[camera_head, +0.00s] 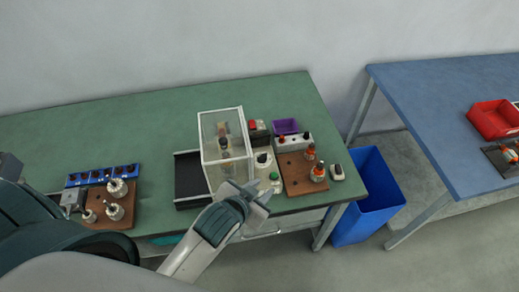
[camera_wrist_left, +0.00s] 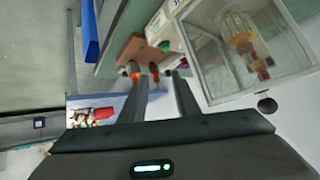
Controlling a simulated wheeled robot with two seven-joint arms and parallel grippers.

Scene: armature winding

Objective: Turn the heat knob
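No label reading heat is legible, so I cannot tell for sure which knob is the heat knob. A small white box (camera_head: 262,161) with a dark top part stands right of the clear case. A grey-white box (camera_head: 293,143) with dark knobs on top stands behind the brown board. My left gripper (camera_head: 262,197) is over the green table's front edge, in front of these boxes. In the left wrist view its two fingers (camera_wrist_left: 160,88) are apart with nothing between them. A dark round thing (camera_wrist_left: 266,104) shows there beside the clear case. My right gripper is not in view.
A clear case (camera_head: 222,122) stands on the green table (camera_head: 150,120). A brown board (camera_head: 295,185) with orange-topped parts is to its right, a purple bin (camera_head: 285,126) behind. A blue bin (camera_head: 372,205) stands on the floor. A blue rack (camera_head: 103,175) is at left.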

